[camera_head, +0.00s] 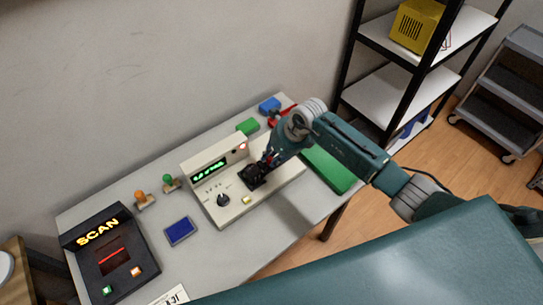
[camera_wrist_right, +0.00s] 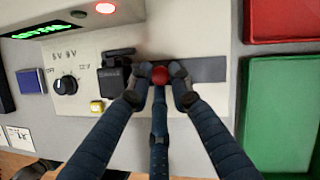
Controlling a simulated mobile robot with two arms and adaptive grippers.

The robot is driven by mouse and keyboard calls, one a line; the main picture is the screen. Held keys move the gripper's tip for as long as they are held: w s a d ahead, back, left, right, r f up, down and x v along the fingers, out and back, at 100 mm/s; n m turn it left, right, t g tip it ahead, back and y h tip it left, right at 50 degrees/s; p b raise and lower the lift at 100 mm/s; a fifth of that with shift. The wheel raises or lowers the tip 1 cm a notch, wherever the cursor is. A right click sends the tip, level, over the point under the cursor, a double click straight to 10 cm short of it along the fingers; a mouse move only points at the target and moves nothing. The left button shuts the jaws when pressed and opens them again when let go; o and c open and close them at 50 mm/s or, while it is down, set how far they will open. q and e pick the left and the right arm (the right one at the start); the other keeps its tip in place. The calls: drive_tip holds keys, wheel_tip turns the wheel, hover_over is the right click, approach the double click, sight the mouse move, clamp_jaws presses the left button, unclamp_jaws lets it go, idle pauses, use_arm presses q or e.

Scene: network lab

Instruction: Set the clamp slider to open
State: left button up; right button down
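The beige test unit (camera_head: 238,208) stands on the bench, with a lit green display, a dial and a yellow button. In the right wrist view, its clamp shows as a black block (camera_wrist_right: 113,82) next to a dark grey slider track (camera_wrist_right: 208,69). A red round slider knob (camera_wrist_right: 160,75) sits at the track's left part, close to the block. My right gripper (camera_wrist_right: 160,82) has its fingertips closed in around the red knob. In the head view, my right gripper (camera_head: 258,174) hides the knob and much of the clamp. My left gripper is not in view.
A black scan station (camera_head: 141,256) and a blue pad (camera_head: 180,232) are on the left of the bench. A green tray (camera_head: 330,170) lies close on the right of the unit, with a red bin (camera_wrist_right: 285,20) behind it. Small green and blue blocks stand at the back.

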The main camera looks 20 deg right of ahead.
drive_tip(key=shift+w+d, duration=0.15)
drive_tip(key=shift+d, duration=0.1)
drive_tip(key=shift+w+d+f+b, duration=0.1)
drive_tip(key=shift+w+d+b, duration=0.15)
drive_tip(key=shift+d+b, duration=0.3)
drive_tip(key=shift+w+d+f+b, duration=0.1)
drive_tip(key=shift+w+d+b, duration=0.1)
drive_tip(key=shift+d+b, duration=0.35)
drive_tip(key=shift+d+r, duration=0.2)
drive_tip(key=shift+r, duration=0.05)
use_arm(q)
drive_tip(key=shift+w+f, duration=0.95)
use_arm(e)
drive_tip(key=shift+r, duration=0.1)
drive_tip(key=c, duration=1.6)
unclamp_jaws()
drive_tip(key=shift+r, duration=0.1)
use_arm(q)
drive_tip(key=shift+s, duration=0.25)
use_arm(e)
drive_tip(key=v, duration=1.1)
drive_tip(key=shift+s+d+r, duration=0.2)
drive_tip(key=shift+d+r, duration=0.05)
